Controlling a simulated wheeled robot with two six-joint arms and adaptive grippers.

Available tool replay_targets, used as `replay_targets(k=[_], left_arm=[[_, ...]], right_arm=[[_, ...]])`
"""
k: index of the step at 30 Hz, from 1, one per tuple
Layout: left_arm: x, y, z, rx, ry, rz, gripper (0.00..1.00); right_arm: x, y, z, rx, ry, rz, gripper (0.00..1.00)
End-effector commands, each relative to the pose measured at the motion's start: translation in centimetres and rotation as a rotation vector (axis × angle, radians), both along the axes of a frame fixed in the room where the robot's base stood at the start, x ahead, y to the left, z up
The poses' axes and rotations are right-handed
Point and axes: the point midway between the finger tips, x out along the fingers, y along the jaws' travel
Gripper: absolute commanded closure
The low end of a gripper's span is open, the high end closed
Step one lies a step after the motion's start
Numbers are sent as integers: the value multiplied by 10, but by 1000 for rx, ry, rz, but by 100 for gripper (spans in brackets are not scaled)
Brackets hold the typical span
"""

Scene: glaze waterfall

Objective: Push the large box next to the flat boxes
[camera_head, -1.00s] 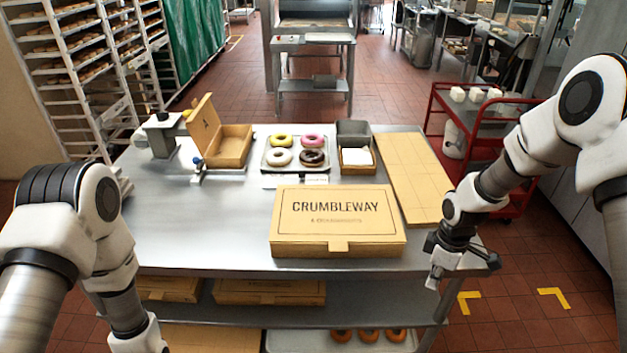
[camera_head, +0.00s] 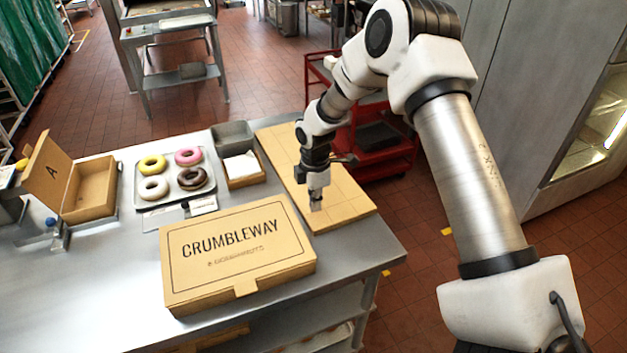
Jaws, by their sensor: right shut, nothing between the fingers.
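The large box (camera_head: 236,254), a closed tan carton marked CRUMBLEWAY, lies on the steel table's front part. The flat boxes (camera_head: 345,210) lie as a tan flat stack on the table's right side, to the right of the large box, with a narrow strip of table between them in places. My right gripper (camera_head: 316,203) is shut and empty, pointing down at the flat boxes, to the right of the large box's back right corner. Whether its tips touch the flat boxes I cannot tell. My left gripper is out of view.
Behind the large box are a tray (camera_head: 143,204) of several donuts, a dark metal container (camera_head: 233,135) and a box of white paper (camera_head: 241,168). An open box (camera_head: 90,190) stands at the left. A red cart (camera_head: 377,150) is beyond the table. Bare table lies left of the large box.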

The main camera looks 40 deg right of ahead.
Motion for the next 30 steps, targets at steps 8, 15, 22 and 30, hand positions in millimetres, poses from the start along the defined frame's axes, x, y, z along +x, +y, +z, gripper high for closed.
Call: replay_targets(k=[8, 15, 22, 30], left_arm=[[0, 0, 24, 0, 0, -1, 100], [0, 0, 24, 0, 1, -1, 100], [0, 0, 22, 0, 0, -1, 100], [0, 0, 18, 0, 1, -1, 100]], right_arm=[[9, 32, -10, -2, 1, 1, 100], [11, 39, -13, 0, 0, -1, 100], [12, 43, -14, -1, -1, 0, 100], [16, 56, -13, 0, -1, 0, 100]])
